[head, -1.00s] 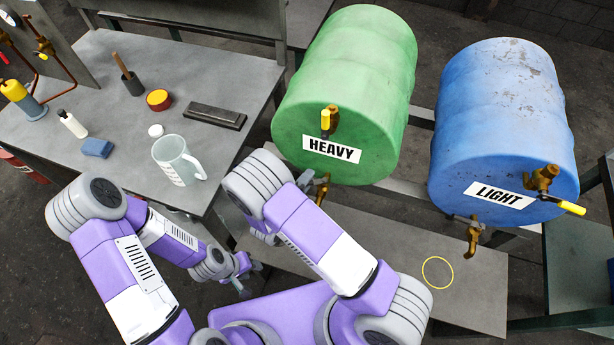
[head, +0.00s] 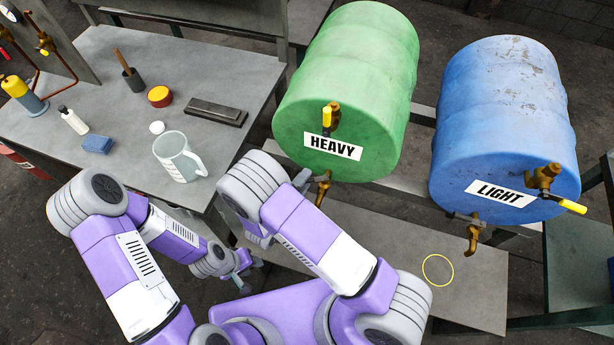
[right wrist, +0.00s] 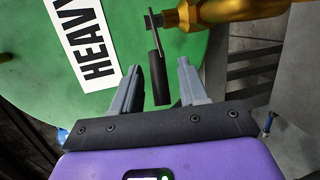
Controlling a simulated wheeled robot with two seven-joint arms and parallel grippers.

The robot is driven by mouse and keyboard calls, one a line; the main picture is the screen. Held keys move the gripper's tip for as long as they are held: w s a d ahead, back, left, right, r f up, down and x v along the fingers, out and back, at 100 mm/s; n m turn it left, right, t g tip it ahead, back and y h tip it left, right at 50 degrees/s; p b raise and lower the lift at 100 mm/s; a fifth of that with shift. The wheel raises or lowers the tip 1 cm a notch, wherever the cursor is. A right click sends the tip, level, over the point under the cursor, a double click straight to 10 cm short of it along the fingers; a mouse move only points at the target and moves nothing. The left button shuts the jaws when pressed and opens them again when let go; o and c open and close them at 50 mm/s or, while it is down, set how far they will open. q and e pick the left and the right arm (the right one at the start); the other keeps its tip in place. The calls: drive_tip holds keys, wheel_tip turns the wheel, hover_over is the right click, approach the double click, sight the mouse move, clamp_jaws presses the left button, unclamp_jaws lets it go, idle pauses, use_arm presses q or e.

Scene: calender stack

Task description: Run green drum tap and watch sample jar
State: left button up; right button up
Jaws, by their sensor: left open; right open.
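The green drum (head: 345,75), labelled HEAVY, lies on its side on a stand. Its brass lower tap (head: 323,190) shows at the bottom of its face. In the right wrist view a dark tap handle (right wrist: 158,78) hangs from the brass tap body (right wrist: 215,12). My right gripper (right wrist: 159,68) is open, with a finger on each side of that handle; I cannot tell contact. In the head view my arm mostly hides this gripper. My left gripper (head: 242,284) is open and low, away from the drums. A clear handled jug (head: 178,158) stands on the grey table; no vessel shows clearly under the tap.
A blue drum (head: 505,120) labelled LIGHT lies to the right. A yellow ring (head: 438,270) marks the low shelf (head: 475,300) beneath. The table (head: 80,165) at left holds a blue sponge (head: 97,145), a white bottle (head: 73,121) and a dark bar (head: 216,112).

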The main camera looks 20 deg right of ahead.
drive_tip(key=shift+v, duration=2.6)
